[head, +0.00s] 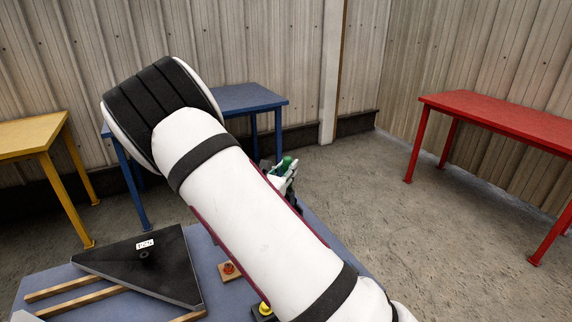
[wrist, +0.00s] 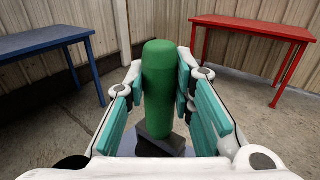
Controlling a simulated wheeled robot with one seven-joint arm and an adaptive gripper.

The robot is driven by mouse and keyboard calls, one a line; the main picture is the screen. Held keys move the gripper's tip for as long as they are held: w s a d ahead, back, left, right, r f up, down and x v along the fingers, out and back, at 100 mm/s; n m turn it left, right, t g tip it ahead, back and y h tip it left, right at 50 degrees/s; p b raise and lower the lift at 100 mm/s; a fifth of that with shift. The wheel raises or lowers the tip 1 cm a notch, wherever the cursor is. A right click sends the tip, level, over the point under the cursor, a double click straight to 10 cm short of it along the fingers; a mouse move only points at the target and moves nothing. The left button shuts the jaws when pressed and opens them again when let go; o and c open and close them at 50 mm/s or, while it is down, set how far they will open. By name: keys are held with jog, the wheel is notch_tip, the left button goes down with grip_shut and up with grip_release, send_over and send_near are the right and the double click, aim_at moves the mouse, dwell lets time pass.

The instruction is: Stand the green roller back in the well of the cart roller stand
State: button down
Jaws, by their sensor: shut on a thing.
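The green roller (wrist: 158,90) stands upright between the teal finger pads of my gripper (wrist: 159,98) in the wrist view. The pads are closed on its two sides. In the head view only a bit of the green roller (head: 287,162) and part of my gripper (head: 281,174) show past my white arm, which hides the rest. A dark block (wrist: 158,147) shows below the roller in the wrist view; I cannot tell whether it is the cart roller stand or whether the roller touches it.
A blue-grey worktop (head: 206,262) carries a black labelled panel (head: 145,262), wooden strips (head: 78,285), a red button (head: 229,268) and a yellow button (head: 264,309). Yellow (head: 30,137), blue (head: 245,98) and red (head: 500,118) tables stand along the walls. Open floor lies at the right.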

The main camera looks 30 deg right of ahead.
jog(key=shift+f+b, duration=0.9)
jog(key=shift+f, duration=2.5)
jog(key=c, duration=1.3)
grip_release()
jog(key=shift+a, duration=0.1)
